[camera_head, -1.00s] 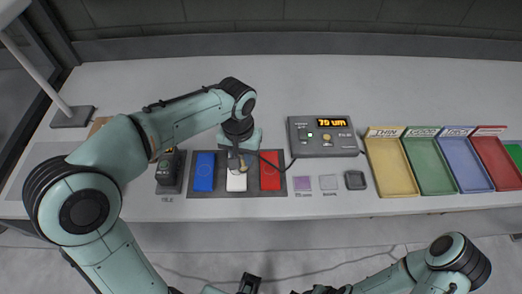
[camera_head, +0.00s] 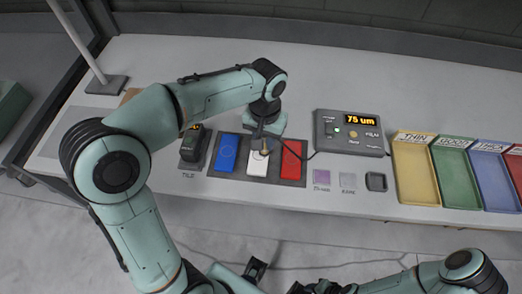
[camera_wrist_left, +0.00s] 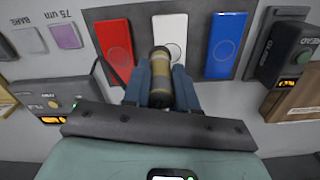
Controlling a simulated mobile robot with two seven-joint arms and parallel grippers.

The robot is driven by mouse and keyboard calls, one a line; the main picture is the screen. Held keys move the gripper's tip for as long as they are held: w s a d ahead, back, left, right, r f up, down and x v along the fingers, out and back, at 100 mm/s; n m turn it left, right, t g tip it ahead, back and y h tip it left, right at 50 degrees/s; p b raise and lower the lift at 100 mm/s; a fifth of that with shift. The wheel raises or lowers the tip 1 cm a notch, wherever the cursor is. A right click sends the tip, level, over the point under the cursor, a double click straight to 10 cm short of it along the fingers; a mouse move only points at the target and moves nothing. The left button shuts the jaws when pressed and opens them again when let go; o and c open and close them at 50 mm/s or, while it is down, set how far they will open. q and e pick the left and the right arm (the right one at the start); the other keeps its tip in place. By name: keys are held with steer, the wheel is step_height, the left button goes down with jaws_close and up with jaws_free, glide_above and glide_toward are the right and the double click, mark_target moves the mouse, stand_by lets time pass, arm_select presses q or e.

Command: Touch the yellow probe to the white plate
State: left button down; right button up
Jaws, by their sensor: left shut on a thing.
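The white plate (camera_head: 257,165) lies in a dark tray between a blue plate (camera_head: 227,152) and a red plate (camera_head: 291,160). My left gripper (camera_head: 266,143) is over the far part of the white plate. It is shut on the yellow probe (camera_head: 265,151), whose dull yellow body shows between the fingers in the left wrist view (camera_wrist_left: 160,80). The probe overlaps the white plate (camera_wrist_left: 171,31) in both views; I cannot tell whether its tip touches it. Dark parts near the bottom edge may belong to my right gripper, but its jaws are unclear.
A grey gauge box (camera_head: 349,133) reading "75 um" stands right of the plates, with a cable. A black device (camera_head: 192,146) stands on their left. Yellow (camera_head: 415,176), green (camera_head: 455,176) and blue (camera_head: 493,180) trays line the right. The counter behind is clear.

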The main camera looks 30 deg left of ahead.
arm_select(q)
steer(key=w+a, duration=0.1)
steer(key=a, duration=0.1)
steer(key=b, duration=0.4)
glide_above(259, 155)
step_height(259, 155, down, 5)
arm_select(e)
steer(key=f, duration=0.1)
steer(key=s+f, duration=0.1)
steer(key=f, duration=0.2)
steer(key=shift+s, duration=0.3)
arm_select(q)
steer(key=shift+f+b, duration=0.3)
steer(key=shift+f, duration=0.25)
arm_select(e)
steer(key=shift+f, duration=0.35)
arm_select(q)
steer(key=shift+f, duration=0.1)
arm_select(e)
steer(key=shift+r, duration=0.1)
stand_by(0.9)
steer(key=shift+r, duration=0.1)
